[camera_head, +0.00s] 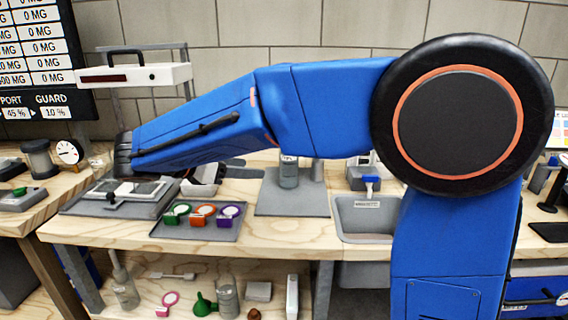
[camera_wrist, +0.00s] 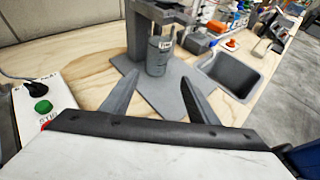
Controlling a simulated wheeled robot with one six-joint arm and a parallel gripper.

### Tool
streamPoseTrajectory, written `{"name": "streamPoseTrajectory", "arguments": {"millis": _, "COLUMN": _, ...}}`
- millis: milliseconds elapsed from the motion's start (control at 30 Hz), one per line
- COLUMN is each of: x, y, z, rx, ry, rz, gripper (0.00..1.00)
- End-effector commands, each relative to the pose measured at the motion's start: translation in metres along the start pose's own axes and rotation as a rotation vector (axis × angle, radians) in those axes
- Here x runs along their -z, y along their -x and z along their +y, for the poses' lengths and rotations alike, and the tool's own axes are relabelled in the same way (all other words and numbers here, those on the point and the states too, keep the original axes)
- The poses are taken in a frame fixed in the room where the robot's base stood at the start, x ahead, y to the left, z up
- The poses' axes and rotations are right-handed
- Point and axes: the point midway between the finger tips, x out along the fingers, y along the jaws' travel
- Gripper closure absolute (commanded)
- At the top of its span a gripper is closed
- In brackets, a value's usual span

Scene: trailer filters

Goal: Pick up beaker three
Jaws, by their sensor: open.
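A labelled grey glass beaker (camera_wrist: 158,60) stands upright on a grey mat (camera_wrist: 163,98) in the wrist view; its label is too small to read. In the head view the beaker (camera_head: 288,176) stands on the same mat (camera_head: 292,203), partly hidden behind my arm. My gripper (camera_wrist: 158,80) is open and empty. Its two fingers point toward the beaker, with the beaker between their tips in the picture but apart from them. In the head view my gripper (camera_head: 245,168) is left of the beaker, above the bench.
A grey stand (camera_wrist: 150,15) rises close behind the beaker. A sink (camera_head: 366,217) lies to the right. A tray (camera_head: 198,233) with green, orange and purple-ringed items sits left of the mat. A box with a green button (camera_wrist: 42,106) is at left in the wrist view.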

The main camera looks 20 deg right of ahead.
Motion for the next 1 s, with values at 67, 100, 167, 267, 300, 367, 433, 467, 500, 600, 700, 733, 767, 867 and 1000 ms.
{"name": "streamPoseTrajectory", "arguments": {"millis": 67, "x": 0.000, "y": 0.001, "z": 0.001, "rx": -0.002, "ry": 0.004, "rz": -0.004, "gripper": 0.46}}
{"name": "streamPoseTrajectory", "arguments": {"millis": 100, "x": 0.000, "y": 0.000, "z": 0.001, "rx": -0.002, "ry": 0.005, "rz": -0.005, "gripper": 0.46}}
{"name": "streamPoseTrajectory", "arguments": {"millis": 167, "x": 0.000, "y": -0.005, "z": 0.001, "rx": -0.001, "ry": 0.006, "rz": -0.006, "gripper": 0.46}}
{"name": "streamPoseTrajectory", "arguments": {"millis": 267, "x": 0.000, "y": -0.019, "z": 0.001, "rx": 0.001, "ry": 0.005, "rz": -0.005, "gripper": 0.46}}
{"name": "streamPoseTrajectory", "arguments": {"millis": 300, "x": -0.001, "y": -0.026, "z": 0.001, "rx": 0.002, "ry": 0.005, "rz": -0.005, "gripper": 0.46}}
{"name": "streamPoseTrajectory", "arguments": {"millis": 367, "x": -0.001, "y": -0.037, "z": 0.001, "rx": 0.002, "ry": 0.005, "rz": -0.005, "gripper": 0.46}}
{"name": "streamPoseTrajectory", "arguments": {"millis": 433, "x": -0.001, "y": -0.050, "z": 0.000, "rx": 0.002, "ry": 0.004, "rz": -0.006, "gripper": 0.46}}
{"name": "streamPoseTrajectory", "arguments": {"millis": 467, "x": -0.001, "y": -0.055, "z": 0.001, "rx": 0.001, "ry": 0.004, "rz": -0.005, "gripper": 0.46}}
{"name": "streamPoseTrajectory", "arguments": {"millis": 500, "x": -0.001, "y": -0.062, "z": 0.001, "rx": 0.001, "ry": 0.004, "rz": -0.005, "gripper": 0.46}}
{"name": "streamPoseTrajectory", "arguments": {"millis": 600, "x": -0.001, "y": -0.079, "z": 0.001, "rx": 0.001, "ry": 0.004, "rz": -0.004, "gripper": 0.46}}
{"name": "streamPoseTrajectory", "arguments": {"millis": 700, "x": -0.001, "y": -0.096, "z": 0.001, "rx": 0.001, "ry": 0.005, "rz": -0.005, "gripper": 0.46}}
{"name": "streamPoseTrajectory", "arguments": {"millis": 733, "x": -0.001, "y": -0.101, "z": 0.000, "rx": 0.001, "ry": 0.005, "rz": -0.005, "gripper": 0.46}}
{"name": "streamPoseTrajectory", "arguments": {"millis": 767, "x": -0.001, "y": -0.105, "z": 0.000, "rx": 0.002, "ry": 0.005, "rz": -0.005, "gripper": 0.46}}
{"name": "streamPoseTrajectory", "arguments": {"millis": 867, "x": -0.001, "y": -0.114, "z": 0.001, "rx": 0.000, "ry": 0.005, "rz": -0.004, "gripper": 0.46}}
{"name": "streamPoseTrajectory", "arguments": {"millis": 1000, "x": -0.001, "y": -0.121, "z": 0.001, "rx": -0.001, "ry": 0.005, "rz": -0.005, "gripper": 0.46}}
